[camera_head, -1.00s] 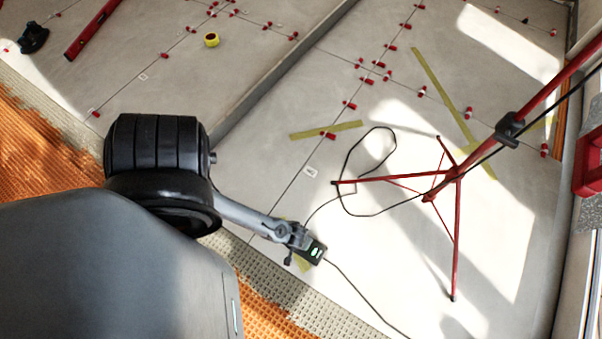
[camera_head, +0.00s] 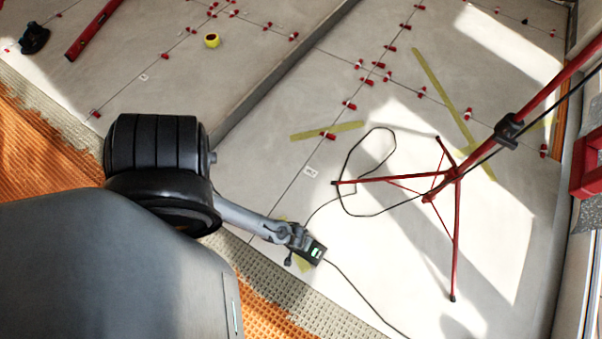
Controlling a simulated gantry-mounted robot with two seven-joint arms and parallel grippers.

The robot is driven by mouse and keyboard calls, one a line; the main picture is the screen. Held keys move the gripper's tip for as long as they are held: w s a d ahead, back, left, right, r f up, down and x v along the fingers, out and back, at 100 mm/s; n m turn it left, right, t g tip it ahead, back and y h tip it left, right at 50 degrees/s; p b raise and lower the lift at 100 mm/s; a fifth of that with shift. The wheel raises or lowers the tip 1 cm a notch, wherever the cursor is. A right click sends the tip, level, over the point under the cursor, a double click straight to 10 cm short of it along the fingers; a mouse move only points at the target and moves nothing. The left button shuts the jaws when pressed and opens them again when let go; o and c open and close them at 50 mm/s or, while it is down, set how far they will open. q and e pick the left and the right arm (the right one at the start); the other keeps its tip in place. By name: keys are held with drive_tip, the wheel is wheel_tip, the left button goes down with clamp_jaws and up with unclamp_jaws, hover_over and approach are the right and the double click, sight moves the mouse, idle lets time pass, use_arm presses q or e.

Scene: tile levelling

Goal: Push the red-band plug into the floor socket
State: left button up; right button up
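A small black block with light green marks (camera_head: 315,251), apparently the floor socket, lies on the pale tiles in the lower middle. My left gripper (camera_head: 299,240) is at its upper left end, touching or just above it; I cannot tell which. The finger gap is too small to make out. No red band shows there, and I cannot pick out the red-band plug; it may be hidden at the gripper. A thin black cable (camera_head: 341,200) runs from the tripod and ends near the gripper. My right gripper is not in view.
A red tripod (camera_head: 455,235) stands on the tiles at the right, one leg pointing towards the gripper. Another black cable (camera_head: 358,288) runs from the block to the lower right. Several red levelling clips (camera_head: 349,105) line the joints.

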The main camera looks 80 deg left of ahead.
use_arm(q)
drive_tip(key=shift+f, duration=0.1)
idle(0.5)
drive_tip(key=shift+b+x, duration=0.45)
drive_tip(key=shift+x, duration=0.4)
idle(1.3)
drive_tip(key=shift+s+d, duration=0.1)
drive_tip(key=shift+s, duration=0.1)
drive_tip(key=shift+w+a+p+v, duration=0.15)
drive_tip(key=shift+w+p+v, duration=0.05)
drive_tip(key=shift+p+v, duration=1.05)
drive_tip(key=shift+w+a+p+v, duration=0.15)
drive_tip(key=shift+p+v, duration=0.95)
drive_tip(key=shift+p, duration=0.35)
drive_tip(key=shift+r, duration=0.25)
